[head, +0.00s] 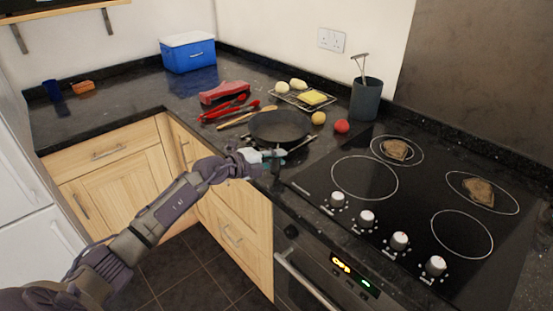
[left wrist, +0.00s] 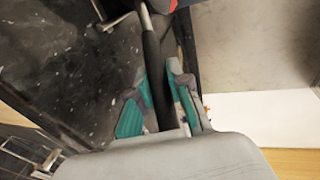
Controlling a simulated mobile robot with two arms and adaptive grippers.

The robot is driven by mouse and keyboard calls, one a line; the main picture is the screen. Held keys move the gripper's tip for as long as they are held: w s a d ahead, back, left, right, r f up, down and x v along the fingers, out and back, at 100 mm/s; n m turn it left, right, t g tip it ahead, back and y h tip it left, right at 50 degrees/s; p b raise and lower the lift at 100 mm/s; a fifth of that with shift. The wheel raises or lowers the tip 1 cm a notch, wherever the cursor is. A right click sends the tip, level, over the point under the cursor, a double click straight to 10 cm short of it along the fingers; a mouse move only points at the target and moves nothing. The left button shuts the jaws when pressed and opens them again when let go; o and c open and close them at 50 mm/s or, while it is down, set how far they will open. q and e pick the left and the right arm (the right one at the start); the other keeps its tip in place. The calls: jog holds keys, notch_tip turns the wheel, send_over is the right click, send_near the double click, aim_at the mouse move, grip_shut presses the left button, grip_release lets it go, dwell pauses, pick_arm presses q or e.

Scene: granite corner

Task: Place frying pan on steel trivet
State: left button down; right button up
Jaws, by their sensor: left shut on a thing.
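The dark frying pan (head: 281,125) is at the counter's front, left of the hob, in the head view. My left gripper (head: 268,155) is shut on its handle at the counter edge. In the left wrist view the black handle (left wrist: 155,75) runs between the teal finger pads of my left gripper (left wrist: 158,95). Thin bright metal bars, seemingly the steel trivet (head: 301,144), show at the pan's lower right; the pan hides the rest. I cannot tell whether the pan touches them. My right gripper is out of view.
A wire rack (head: 291,98) with a yellow block stands behind the pan. Red tongs (head: 230,109) and a wooden utensil lie left; a yellow ball and red ball (head: 341,126) lie right. A grey utensil pot (head: 366,99) and the hob (head: 400,205) are farther right.

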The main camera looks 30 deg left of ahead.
pick_arm(q)
jog(key=shift+r, duration=0.15)
jog(key=c, duration=1.4)
grip_release()
jog(key=shift+f, duration=0.2)
jog(key=shift+c, duration=0.2)
jog(key=o, duration=0.3)
jog(key=shift+s, duration=0.1)
jog(key=shift+o, duration=0.2)
jog(key=shift+r, duration=0.1)
jog(key=v, duration=1.2)
jog(key=shift+b, duration=0.35)
